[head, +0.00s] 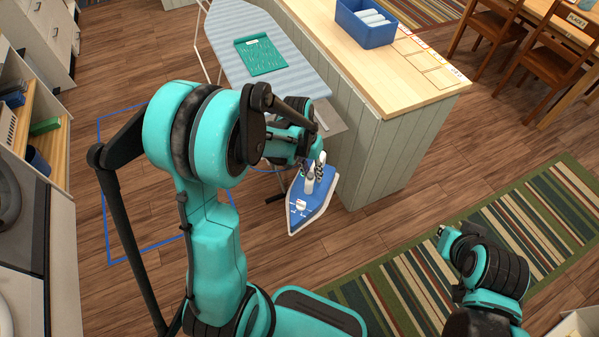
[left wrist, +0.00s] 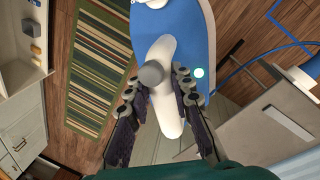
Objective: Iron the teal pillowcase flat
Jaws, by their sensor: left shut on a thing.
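The teal pillowcase (head: 261,56) lies on the striped ironing board (head: 287,82), with white crease-like marks across it. My left gripper (head: 318,172) is shut on the blue and white iron (head: 312,207). In the left wrist view its fingers (left wrist: 163,98) sit on both sides of the iron's white handle (left wrist: 166,108), over the blue body (left wrist: 188,35). The iron is off the board, beyond its near end, and appears held above the floor. My right gripper (head: 447,238) is at the lower right, far from the board; its fingers are too unclear to read.
A wooden-topped counter (head: 420,80) stands right beside the board, with a blue bin (head: 366,22) of rolled white items on it. A striped rug (head: 480,240) lies at right. Blue lines (head: 130,255) mark the open floor at left. Chairs (head: 505,35) stand at the back right.

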